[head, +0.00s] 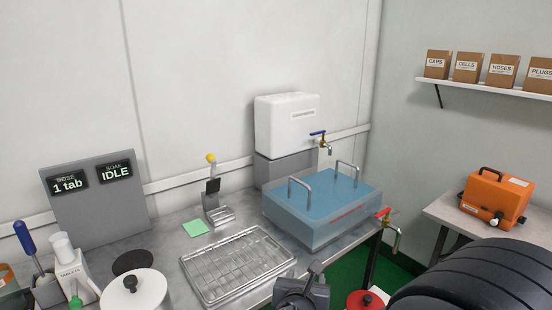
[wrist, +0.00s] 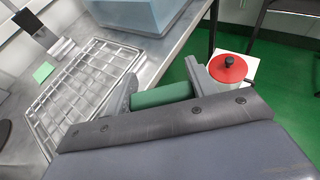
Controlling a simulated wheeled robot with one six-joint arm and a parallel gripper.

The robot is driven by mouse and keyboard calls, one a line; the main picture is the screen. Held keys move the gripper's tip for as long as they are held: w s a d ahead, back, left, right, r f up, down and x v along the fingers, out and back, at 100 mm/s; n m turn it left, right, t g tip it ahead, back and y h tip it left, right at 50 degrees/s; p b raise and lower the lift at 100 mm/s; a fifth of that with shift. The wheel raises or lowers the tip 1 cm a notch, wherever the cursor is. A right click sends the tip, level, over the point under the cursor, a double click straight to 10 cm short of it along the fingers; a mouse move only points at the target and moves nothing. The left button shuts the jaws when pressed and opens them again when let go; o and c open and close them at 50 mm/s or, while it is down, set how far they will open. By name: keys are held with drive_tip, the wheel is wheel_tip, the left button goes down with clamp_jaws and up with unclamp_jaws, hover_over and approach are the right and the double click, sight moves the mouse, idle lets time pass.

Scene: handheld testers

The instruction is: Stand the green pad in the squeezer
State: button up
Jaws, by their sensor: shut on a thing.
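My gripper (wrist: 163,90) is shut on a dark green block, the green pad (wrist: 162,95), which lies crosswise between the two fingers in the wrist view. In the head view my gripper (head: 304,288) is at the bottom, right of the wire rack and in front of the blue tank; the pad cannot be made out there. The squeezer (head: 217,213), a small metal stand with a black plate and a yellow knob, stands behind the rack, against the wall side. Its black plate and metal base (wrist: 62,48) show at the upper left of the wrist view.
A wire rack in a tray (head: 238,265) lies between my gripper and the squeezer. A flat light green square (head: 195,228) lies left of the squeezer. The blue lidded tank (head: 322,207) stands to the right. A red-lidded pot (wrist: 231,68) is beyond the bench edge.

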drive_tip(key=w+d+f+h, duration=0.1)
drive_tip(key=w+d+f, duration=0.5)
drive_tip(key=d, duration=0.2)
wheel_tip(320, 180, up, 15)
drive_tip(key=p, duration=1.5)
drive_tip(key=shift+d+m, duration=0.3)
drive_tip(key=shift+m, duration=0.1)
drive_tip(key=shift+a, duration=0.1)
